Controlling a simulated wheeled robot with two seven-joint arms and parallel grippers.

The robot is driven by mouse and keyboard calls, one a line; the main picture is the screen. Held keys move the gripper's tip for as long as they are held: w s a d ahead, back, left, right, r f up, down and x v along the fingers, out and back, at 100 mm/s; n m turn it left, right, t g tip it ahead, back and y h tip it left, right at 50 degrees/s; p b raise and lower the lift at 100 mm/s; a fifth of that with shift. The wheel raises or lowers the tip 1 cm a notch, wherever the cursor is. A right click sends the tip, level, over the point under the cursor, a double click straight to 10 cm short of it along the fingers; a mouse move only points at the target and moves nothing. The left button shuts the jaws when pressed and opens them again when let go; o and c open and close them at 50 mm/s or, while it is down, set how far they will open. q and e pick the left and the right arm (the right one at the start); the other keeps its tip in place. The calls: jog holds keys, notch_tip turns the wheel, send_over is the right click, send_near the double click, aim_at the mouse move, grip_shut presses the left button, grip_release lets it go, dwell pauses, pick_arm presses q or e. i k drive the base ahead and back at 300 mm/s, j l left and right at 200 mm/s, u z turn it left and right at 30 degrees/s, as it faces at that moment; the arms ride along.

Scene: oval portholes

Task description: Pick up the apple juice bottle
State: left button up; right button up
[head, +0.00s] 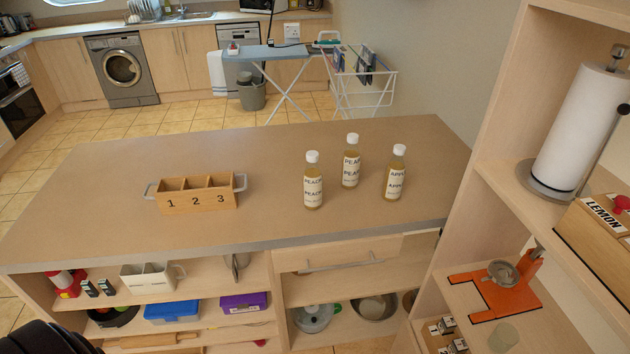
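The apple juice bottle (395,178) stands upright on the countertop (270,160), toward its right end. It has a white cap and a white label reading "APPL". Two similar bottles labelled "PEACH" stand to its left: one peach bottle (351,164) is slightly farther back, the other peach bottle (313,184) is farther left. The bottles stand apart, and all show yellowish juice. Neither gripper can be made out. A black part of my own body shows at the bottom left corner.
A wooden box (197,193) numbered 1 2 3 stands left on the counter. A tall shelf (490,130) with a paper towel roll (583,125) and an orange press (497,288) rises close at the right. The counter between box and bottles is clear.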

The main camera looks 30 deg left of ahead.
aim_at(395, 171)
jog(key=i+l+u, duration=0.2)
jog(key=u, duration=0.15)
jog(key=i+l+u, duration=0.1)
jog(key=l+u, duration=0.25)
jog(key=j, duration=0.1)
